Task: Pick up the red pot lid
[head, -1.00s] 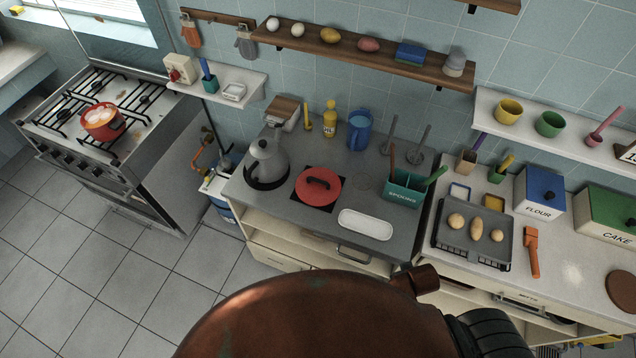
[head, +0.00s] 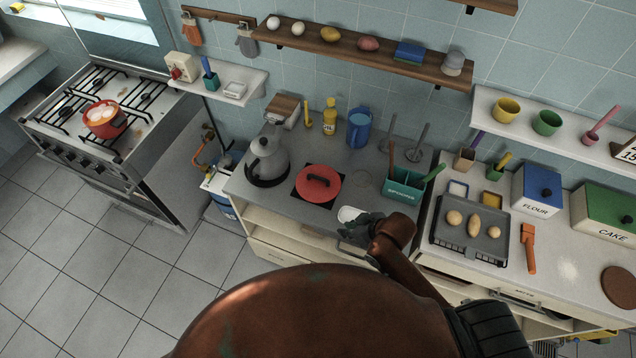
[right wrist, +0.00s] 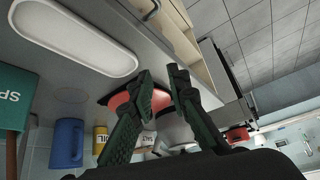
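The red pot lid (head: 318,182) with a dark handle on top lies on a black square on the grey counter (head: 290,205). My right gripper (head: 350,228) is in front of the counter's front part, to the right of and nearer than the lid, over the white oblong tray. In the right wrist view its two green-grey fingers (right wrist: 162,75) are apart with nothing between the tips. The red lid (right wrist: 120,99) shows there behind the fingers, partly hidden by them. My left gripper is in neither view.
A grey kettle (head: 268,160) stands left of the lid. The white tray (head: 349,213) and teal spoon box (head: 403,187) are to its right, and a blue jug (head: 359,128) behind. A red pot (head: 104,120) sits on the stove.

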